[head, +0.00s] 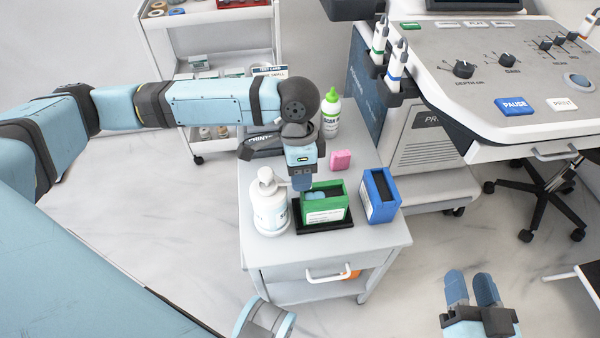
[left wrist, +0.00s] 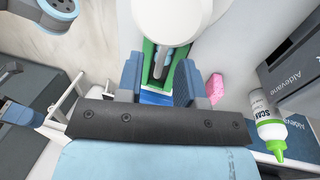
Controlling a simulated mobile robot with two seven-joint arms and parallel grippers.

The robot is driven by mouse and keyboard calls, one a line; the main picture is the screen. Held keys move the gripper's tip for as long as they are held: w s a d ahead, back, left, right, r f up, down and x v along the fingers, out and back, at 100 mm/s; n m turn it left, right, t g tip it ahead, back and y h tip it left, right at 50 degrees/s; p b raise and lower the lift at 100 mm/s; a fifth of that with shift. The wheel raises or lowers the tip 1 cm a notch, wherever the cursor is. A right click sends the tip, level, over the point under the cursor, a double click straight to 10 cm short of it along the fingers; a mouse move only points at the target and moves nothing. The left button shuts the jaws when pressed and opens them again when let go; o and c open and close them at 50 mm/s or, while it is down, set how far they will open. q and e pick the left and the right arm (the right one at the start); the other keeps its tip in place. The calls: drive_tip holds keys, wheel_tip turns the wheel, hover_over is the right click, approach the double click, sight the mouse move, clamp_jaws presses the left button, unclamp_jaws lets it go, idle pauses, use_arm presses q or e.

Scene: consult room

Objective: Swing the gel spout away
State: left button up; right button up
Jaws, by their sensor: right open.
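The white gel pump bottle (head: 270,211) stands upright at the left front of the small cart's top. Its pump head (head: 267,178) is beside my left gripper (head: 303,184), which points down from above. In the left wrist view the white pump top (left wrist: 170,18) fills the upper middle, and a narrow grey-white spout (left wrist: 164,62) shows between my two blue fingers. The fingers are apart with a gap around the spout; I cannot tell whether either touches it. The spout points over the green box (head: 329,214). My right gripper (head: 472,289) is open and empty, low at the right.
A blue box (head: 381,197) stands right of the green box, which sits in a black tray (head: 330,230). A pink block (head: 341,160) and a green-capped bottle (head: 330,118) stand behind. The ultrasound console (head: 490,80) is at the right.

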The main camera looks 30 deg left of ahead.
use_arm(q)
clamp_jaws()
drive_tip(key=shift+r, duration=0.1)
